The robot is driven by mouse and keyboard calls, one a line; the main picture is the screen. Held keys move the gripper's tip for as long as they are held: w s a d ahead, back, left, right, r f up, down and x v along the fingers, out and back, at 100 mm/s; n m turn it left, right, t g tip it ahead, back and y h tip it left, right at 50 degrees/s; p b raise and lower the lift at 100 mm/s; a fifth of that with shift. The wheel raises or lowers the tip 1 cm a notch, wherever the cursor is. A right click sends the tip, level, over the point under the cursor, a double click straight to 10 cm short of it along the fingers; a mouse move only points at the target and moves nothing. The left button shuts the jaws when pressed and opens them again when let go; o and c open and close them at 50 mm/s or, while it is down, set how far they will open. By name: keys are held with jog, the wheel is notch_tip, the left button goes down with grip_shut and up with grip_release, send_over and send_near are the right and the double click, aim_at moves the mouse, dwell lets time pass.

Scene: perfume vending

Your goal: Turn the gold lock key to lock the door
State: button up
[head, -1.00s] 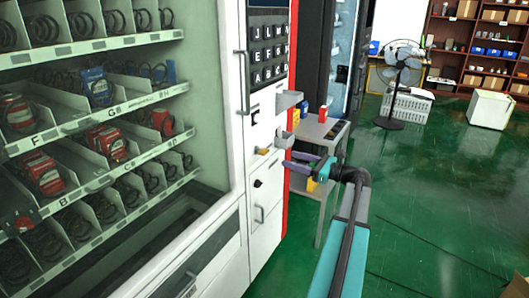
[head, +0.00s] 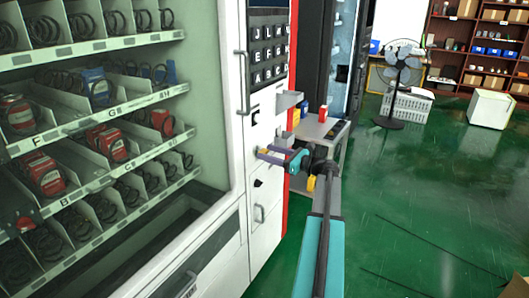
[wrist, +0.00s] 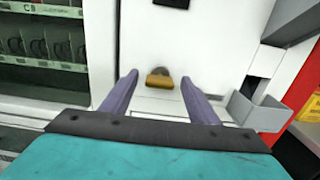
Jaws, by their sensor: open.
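The gold lock key (wrist: 160,81) sits in a round lock on the white front panel (head: 263,207) of the vending machine. It lies flat and wide in the wrist view, and a small gold part of it shows in the head view (head: 264,151). My gripper (head: 267,154) is at the panel, with its purple fingers pointing at the lock. In the wrist view its open fingers (wrist: 158,79) stand on the left and right of the key, with a visible gap on each side. I cannot tell how deep the fingertips reach past the key.
A grey metal bracket (wrist: 258,108) juts from the panel just right of the fingers in the wrist view. A grey side table (head: 325,131) stands behind my arm. The green floor to the right is open.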

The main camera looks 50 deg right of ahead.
aim_at(262, 151)
jog(key=shift+x, duration=1.3)
jog(key=c, duration=1.1)
jog(key=shift+o, duration=0.3)
